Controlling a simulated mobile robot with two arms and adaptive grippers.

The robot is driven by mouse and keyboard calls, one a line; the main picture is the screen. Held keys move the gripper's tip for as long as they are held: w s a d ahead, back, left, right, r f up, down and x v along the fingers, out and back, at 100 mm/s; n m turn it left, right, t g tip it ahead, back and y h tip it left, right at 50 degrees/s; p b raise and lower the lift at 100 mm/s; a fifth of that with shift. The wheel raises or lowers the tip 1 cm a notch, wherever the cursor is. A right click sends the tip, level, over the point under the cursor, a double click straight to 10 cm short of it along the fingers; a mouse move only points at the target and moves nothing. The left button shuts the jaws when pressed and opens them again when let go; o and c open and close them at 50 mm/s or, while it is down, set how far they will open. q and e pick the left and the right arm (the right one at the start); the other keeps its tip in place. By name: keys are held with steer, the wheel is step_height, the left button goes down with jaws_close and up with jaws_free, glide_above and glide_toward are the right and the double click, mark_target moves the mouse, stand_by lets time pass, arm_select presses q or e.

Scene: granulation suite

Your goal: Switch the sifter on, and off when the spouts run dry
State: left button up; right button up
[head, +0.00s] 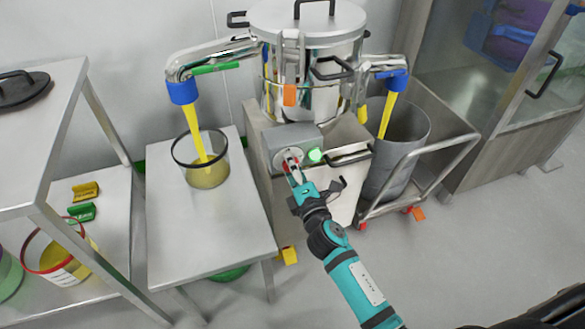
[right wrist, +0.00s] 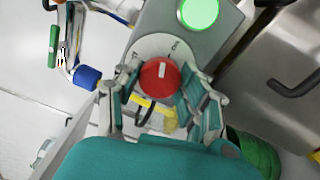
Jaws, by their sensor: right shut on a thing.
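The steel sifter (head: 312,70) stands at the back middle. Yellow material streams from its left spout (head: 183,92) into a clear container (head: 202,177), which holds some. Another yellow stream runs from the right spout (head: 392,79) into a grey bin (head: 410,130). On the grey control box (head: 290,140) a green lamp (head: 315,155) is lit; it also shows in the right wrist view (right wrist: 198,12). My right gripper (head: 296,172) is shut on the red knob (right wrist: 159,77), one finger at each side. The knob's white mark shows; the dial lettering is too small to read surely. My left gripper is not in view.
The clear container stands on a steel table (head: 200,240). A shelf unit (head: 40,120) at left holds tubs and small clips. The grey bin sits on a railed trolley (head: 440,150); a glass-doored cabinet (head: 500,90) is at far right.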

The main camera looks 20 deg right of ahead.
steer(key=shift+m, duration=2.2)
steer(key=o, duration=1.2)
steer(key=shift+s+d, duration=0.2)
steer(key=shift+s, duration=5.8)
